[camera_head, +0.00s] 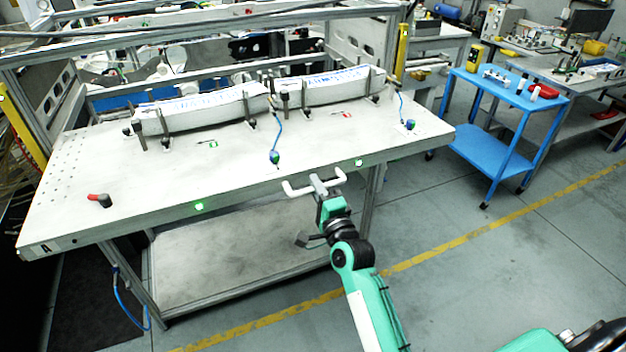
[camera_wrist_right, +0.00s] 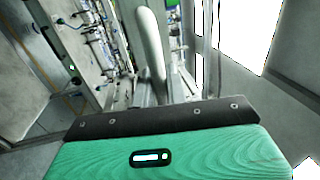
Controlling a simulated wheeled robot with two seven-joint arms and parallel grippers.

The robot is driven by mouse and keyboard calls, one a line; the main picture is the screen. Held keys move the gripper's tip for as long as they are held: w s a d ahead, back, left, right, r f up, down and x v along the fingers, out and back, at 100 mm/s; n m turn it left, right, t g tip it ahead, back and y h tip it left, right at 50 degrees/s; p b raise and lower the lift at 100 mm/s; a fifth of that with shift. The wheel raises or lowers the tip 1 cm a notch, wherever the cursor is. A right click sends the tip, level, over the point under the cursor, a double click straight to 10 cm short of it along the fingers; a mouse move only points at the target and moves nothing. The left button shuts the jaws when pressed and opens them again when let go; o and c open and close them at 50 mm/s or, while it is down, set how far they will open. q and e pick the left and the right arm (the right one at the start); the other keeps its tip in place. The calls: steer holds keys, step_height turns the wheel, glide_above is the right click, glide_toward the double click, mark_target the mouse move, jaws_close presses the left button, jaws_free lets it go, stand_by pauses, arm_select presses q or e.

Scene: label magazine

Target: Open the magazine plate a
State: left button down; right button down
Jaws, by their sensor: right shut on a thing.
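The magazine plate (camera_head: 240,175) is a long, pale, flat plate, marked with an A at its front left corner. A white bar handle (camera_head: 298,188) sticks out from its front edge, right of the middle. My right gripper (camera_head: 322,186) reaches up from below and is shut on this handle. In the right wrist view the handle (camera_wrist_right: 150,45) rises as a pale rounded bar from beyond the green gripper body; the fingertips are mostly hidden there. My left gripper is not in view.
Two long white label stacks (camera_head: 200,110) (camera_head: 325,87) stand between posts on the plate. A red-and-black knob (camera_head: 99,200) sits at its left. A lower shelf (camera_head: 235,265) lies beneath. A blue cart (camera_head: 505,100) stands to the right; the floor in front is clear.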

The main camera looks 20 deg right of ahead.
steer(key=shift+s+f, duration=0.1)
steer(key=shift+s, duration=0.8)
steer(key=c, duration=1.5)
jaws_free()
steer(key=shift+w, duration=0.1)
steer(key=shift+s+d+f+b, duration=0.1)
steer(key=shift+s+f+b, duration=0.55)
steer(key=shift+s, duration=1.6)
steer(key=shift+s+d+f+b, duration=0.15)
steer(key=shift+s+b, duration=0.85)
steer(key=shift+s, duration=1.3)
steer(key=shift+s+f+b, duration=0.45)
steer(key=shift+s+b, duration=0.4)
steer(key=shift+s, duration=1.4)
